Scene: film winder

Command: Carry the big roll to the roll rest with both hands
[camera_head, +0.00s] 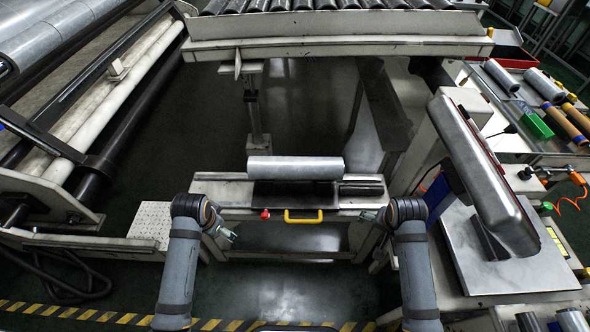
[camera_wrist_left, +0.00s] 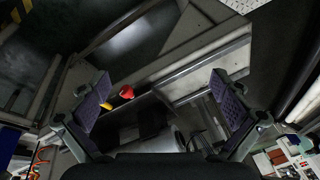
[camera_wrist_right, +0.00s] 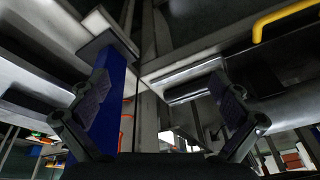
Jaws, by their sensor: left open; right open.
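The big roll (camera_head: 295,167) is a silver-grey cylinder in the middle of the head view. It lies crosswise on a dark support (camera_head: 295,194) on a white bench. My left gripper (camera_head: 228,237) is in front of the bench, to the left of the roll and nearer to me; it is open and empty. In the left wrist view its jaws (camera_wrist_left: 162,85) stand wide apart. My right gripper (camera_head: 369,215) is in front of the bench, to the right of the roll. Its jaws (camera_wrist_right: 160,85) are apart and empty. I cannot tell which part is the roll rest.
A yellow handle (camera_head: 303,220) and a red knob (camera_head: 265,214) are on the bench front. A roller conveyor (camera_head: 340,45) spans the back. Large rollers (camera_head: 130,120) stand at the left. A bulky grey machine (camera_head: 485,180) and a table with small rolls (camera_head: 545,85) are at the right.

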